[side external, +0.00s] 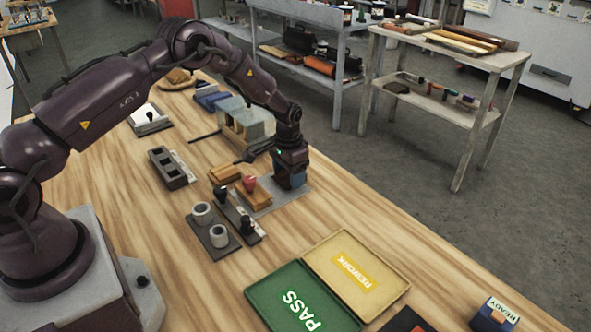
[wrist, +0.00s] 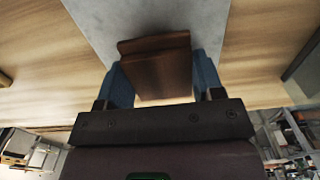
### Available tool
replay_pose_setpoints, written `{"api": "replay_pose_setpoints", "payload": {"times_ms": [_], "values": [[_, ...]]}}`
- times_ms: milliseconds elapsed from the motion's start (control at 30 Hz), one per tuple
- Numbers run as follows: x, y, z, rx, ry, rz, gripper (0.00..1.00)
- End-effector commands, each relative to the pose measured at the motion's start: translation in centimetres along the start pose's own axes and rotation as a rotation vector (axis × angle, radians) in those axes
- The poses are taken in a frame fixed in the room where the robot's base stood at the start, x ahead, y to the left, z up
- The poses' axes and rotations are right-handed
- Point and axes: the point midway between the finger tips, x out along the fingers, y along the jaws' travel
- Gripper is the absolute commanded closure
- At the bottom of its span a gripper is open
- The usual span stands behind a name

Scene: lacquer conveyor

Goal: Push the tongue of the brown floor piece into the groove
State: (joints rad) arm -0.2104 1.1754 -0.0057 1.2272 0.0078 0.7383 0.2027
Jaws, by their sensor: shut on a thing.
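My gripper (side external: 290,184) is low over a grey plate (side external: 264,207) on the bench. In the wrist view its two blue fingers (wrist: 160,72) are shut on the sides of the brown floor piece (wrist: 155,75). The piece has a narrow raised strip or lip along its far edge; I cannot tell whether this is the tongue. The grey plate (wrist: 150,15) lies beneath it. In the side view the gripper hides the held piece. No groove can be made out.
Grey cups (side external: 203,213) stand on a dark board in front. A wooden block (side external: 224,172) lies behind. The green PASS tray (side external: 285,298) and yellow REWORK tray (side external: 385,293) lie nearer the camera.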

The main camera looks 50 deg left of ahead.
Motion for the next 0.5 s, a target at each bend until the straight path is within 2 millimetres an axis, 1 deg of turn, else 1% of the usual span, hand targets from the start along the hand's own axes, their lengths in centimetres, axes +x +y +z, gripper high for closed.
{"api": "replay_pose_setpoints", "payload": {"times_ms": [33, 233, 500], "values": [[-0.1, 0.0, 0.6, 0.000, -0.001, 0.000, 0.63], [0.0, 0.0, 2.1, 0.000, -0.001, 0.000, 0.63], [0.0, 0.0, 3.1, 0.000, 0.000, 0.000, 0.63]]}}
